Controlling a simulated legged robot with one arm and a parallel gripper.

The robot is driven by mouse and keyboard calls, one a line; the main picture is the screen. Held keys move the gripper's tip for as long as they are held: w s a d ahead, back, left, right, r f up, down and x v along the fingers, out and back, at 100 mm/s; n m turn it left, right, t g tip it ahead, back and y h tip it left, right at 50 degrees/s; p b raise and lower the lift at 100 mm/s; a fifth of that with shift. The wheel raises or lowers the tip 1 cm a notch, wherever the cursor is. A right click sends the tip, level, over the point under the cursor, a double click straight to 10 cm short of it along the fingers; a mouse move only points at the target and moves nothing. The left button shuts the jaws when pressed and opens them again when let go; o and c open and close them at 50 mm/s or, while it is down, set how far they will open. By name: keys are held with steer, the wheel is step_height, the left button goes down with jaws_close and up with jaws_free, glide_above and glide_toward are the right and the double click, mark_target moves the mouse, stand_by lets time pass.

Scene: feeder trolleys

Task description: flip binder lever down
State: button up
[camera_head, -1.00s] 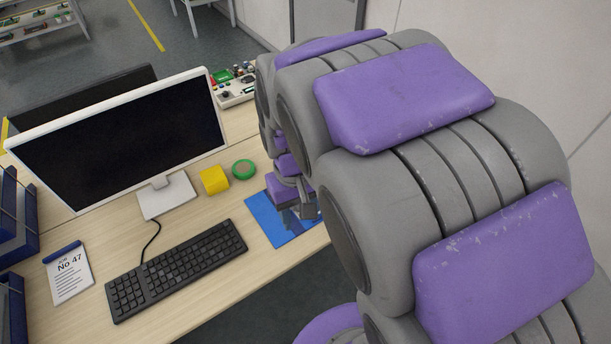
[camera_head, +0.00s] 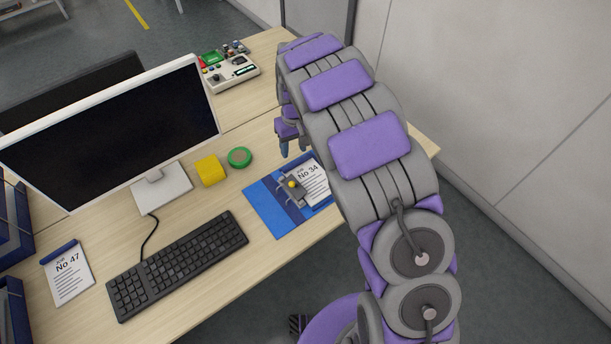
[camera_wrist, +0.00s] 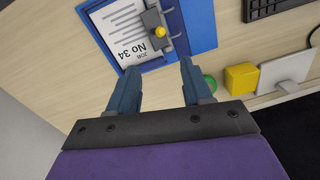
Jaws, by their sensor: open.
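The blue binder (camera_head: 262,203) lies open on the desk, partly covered by my arm. A sheet marked No 34 (camera_head: 313,177) lies on its right side. The grey metal lever mechanism (camera_head: 288,192) with a yellow knob (camera_head: 292,184) sits beside the sheet; I cannot tell whether the lever is up or down. In the wrist view the binder (camera_wrist: 203,25), sheet (camera_wrist: 116,27) and yellow knob (camera_wrist: 159,31) show at the top, beyond the fingertips. My gripper (camera_head: 291,152) is open and empty, above the desk behind the binder; its fingers show in the wrist view (camera_wrist: 158,72).
A yellow block (camera_head: 210,171) and green tape roll (camera_head: 239,157) stand left of the gripper. A monitor (camera_head: 120,130), keyboard (camera_head: 180,265) and sheet No 47 (camera_head: 68,273) are further left. A control box (camera_head: 233,75) is at the back. A wall is on the right.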

mark_target(292, 182)
steer(key=f+b, duration=0.1)
steer(key=f, duration=0.5)
steer(key=f+b, duration=0.1)
steer(key=f, duration=0.4)
steer(key=a+f+b, duration=0.1)
steer(key=f, duration=0.5)
steer(key=shift+a+f, duration=0.1)
steer(key=shift+f, duration=0.25)
steer(key=shift+c, duration=0.3)
jaws_close()
steer(key=shift+s, duration=0.1)
